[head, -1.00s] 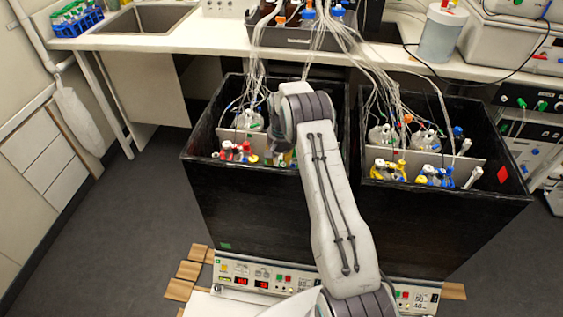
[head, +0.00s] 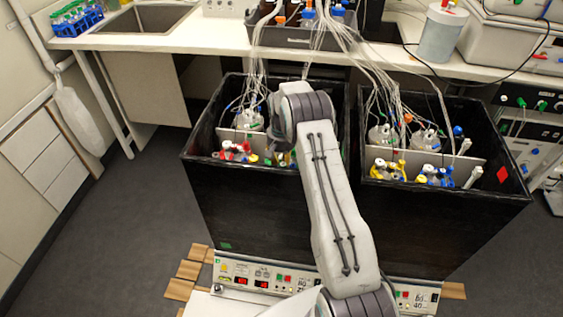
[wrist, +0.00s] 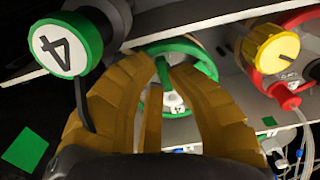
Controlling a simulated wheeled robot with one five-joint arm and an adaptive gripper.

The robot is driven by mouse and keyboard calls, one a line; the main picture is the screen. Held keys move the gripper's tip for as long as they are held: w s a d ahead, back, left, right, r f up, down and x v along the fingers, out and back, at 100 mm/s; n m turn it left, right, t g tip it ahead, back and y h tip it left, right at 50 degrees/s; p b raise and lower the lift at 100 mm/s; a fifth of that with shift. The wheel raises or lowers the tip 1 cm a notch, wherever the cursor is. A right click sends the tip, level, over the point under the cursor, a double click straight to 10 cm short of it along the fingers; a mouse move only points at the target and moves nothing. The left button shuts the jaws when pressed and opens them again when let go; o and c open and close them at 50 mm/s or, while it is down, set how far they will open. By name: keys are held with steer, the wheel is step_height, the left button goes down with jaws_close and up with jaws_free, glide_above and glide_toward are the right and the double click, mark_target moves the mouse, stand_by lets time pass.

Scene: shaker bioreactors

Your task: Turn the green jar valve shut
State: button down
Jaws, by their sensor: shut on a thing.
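The green jar valve (wrist: 188,47) is in the middle of the wrist view, a green ring with a narrow green handle between my fingers. My gripper (wrist: 163,68) has its two yellow-brown fingers around that handle and is shut on it. The fingers hide part of the valve. In the head view, a bit of green (head: 282,158) shows beside my arm's end in the left black box (head: 255,195); my arm hides most of the gripper there.
A green knob marked 4 (wrist: 67,45) is close to my left finger. A yellow knob (wrist: 270,48) on a red-rimmed jar is at the right. Red-capped fittings (head: 235,151) and tubes crowd the left box. The right black box (head: 440,215) stands beside it.

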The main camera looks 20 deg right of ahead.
steer(key=m+b, duration=0.2)
steer(key=m, duration=0.1)
steer(key=shift+f, duration=0.15)
steer(key=m+b, duration=0.2)
steer(key=m, duration=0.3)
steer(key=shift+s+a+m, duration=0.1)
steer(key=shift+a+m, duration=0.05)
steer(key=shift+m, duration=0.15)
steer(key=m, duration=0.4)
steer(key=shift+m+b, duration=0.3)
steer(key=shift+b, duration=0.05)
steer(key=m, duration=0.4)
steer(key=shift+a+m, duration=0.15)
steer(key=shift+m, duration=0.15)
steer(key=c, duration=1.2)
jaws_free()
